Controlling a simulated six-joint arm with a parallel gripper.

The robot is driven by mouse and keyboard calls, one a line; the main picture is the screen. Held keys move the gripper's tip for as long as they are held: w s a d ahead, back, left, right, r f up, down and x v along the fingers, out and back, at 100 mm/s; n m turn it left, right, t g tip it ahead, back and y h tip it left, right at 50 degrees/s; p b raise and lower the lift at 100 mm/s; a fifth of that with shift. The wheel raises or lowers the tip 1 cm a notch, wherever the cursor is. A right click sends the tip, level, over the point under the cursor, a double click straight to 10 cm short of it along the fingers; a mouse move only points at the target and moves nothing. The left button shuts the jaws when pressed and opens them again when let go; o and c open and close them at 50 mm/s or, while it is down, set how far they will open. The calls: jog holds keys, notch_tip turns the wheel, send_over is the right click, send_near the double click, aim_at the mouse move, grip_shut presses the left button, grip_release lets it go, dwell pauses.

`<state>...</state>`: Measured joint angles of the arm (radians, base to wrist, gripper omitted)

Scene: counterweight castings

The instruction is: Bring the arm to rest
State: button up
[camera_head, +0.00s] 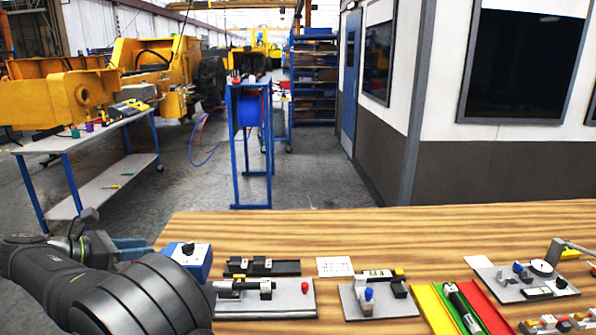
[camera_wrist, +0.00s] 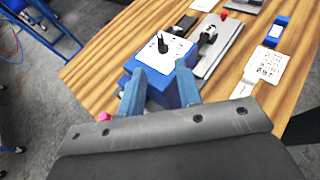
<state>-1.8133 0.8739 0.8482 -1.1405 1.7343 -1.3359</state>
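My gripper (camera_wrist: 160,88) shows in the wrist view with its two blue fingers spread apart. Nothing is clearly held between them. A blue box with a white top and a black knob (camera_wrist: 165,50) lies just beyond and below the fingertips; I cannot tell whether they touch it. In the head view my arm reaches in from the lower left, and a blue finger of my gripper (camera_head: 132,244) shows left of the blue box (camera_head: 196,262). The rest of the gripper is partly hidden by my own wrist.
The wooden table (camera_head: 400,235) holds a grey fixture plate (camera_head: 285,305), a second plate (camera_head: 365,308), a black rail (camera_head: 262,267), a white card (camera_head: 335,266) and coloured trays (camera_head: 490,305). Its back strip is bare. A blue stand (camera_head: 250,140) is on the floor behind.

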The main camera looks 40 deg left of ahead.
aim_at(188, 244)
jog(key=x, duration=1.3)
jog(key=shift+s, duration=0.1)
jog(key=v, duration=1.7)
jog(key=x, duration=1.7)
jog(key=shift+w, duration=0.2)
jog(key=shift+s+d+n+y, duration=0.1)
jog(key=shift+s+n+y, duration=0.15)
jog(key=shift+n+y, duration=0.5)
jog(key=n+g+y, duration=0.1)
jog(key=n+y, duration=0.2)
jog(key=y, duration=0.1)
jog(key=n+g+y, duration=0.3)
jog(key=n+y, duration=0.1)
jog(key=shift+n, duration=0.25)
jog(key=v, duration=0.7)
